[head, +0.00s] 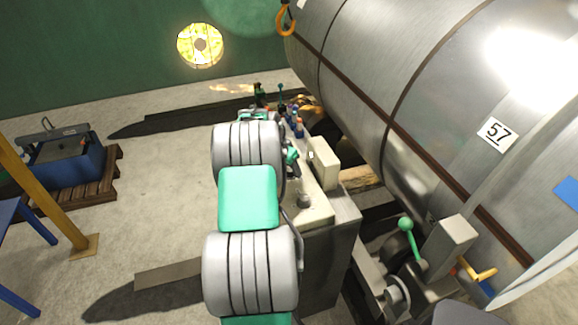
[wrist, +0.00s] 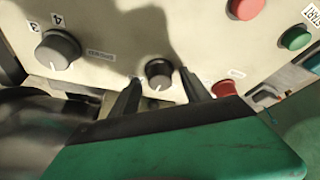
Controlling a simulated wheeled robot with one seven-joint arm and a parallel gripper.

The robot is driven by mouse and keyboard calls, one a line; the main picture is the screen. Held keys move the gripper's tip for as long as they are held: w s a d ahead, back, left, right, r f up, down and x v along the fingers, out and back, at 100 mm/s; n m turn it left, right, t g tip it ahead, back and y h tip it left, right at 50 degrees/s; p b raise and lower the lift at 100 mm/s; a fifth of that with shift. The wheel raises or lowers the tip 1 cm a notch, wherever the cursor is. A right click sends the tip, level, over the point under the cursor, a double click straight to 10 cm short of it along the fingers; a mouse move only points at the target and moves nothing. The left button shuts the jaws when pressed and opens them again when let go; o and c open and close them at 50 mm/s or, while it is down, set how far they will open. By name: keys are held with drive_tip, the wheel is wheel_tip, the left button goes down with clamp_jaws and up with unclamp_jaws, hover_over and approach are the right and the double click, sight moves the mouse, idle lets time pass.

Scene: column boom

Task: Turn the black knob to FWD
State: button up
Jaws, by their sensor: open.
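The black knob (wrist: 158,74) sits on a cream control panel (wrist: 110,20) in the wrist view. A pale pointer mark shows on its lower edge in that view. My gripper (wrist: 161,77) is open, with one finger to the left of the knob and one to the right. Small gaps show between the fingers and the knob, and I cannot tell how deep the tips reach. A small label lies left of the knob, too blurred to read. In the head view my arm hides the gripper and this knob.
A larger dark knob (wrist: 58,50) marked 3 and 4 is at left. A red button (wrist: 225,88) is close to the right finger. A green button (wrist: 296,38) and another red button (wrist: 245,8) are farther right. A big metal drum (head: 420,90) stands right of the panel.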

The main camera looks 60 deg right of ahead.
drive_tip(key=shift+c, duration=0.2)
clamp_jaws()
idle(0.5)
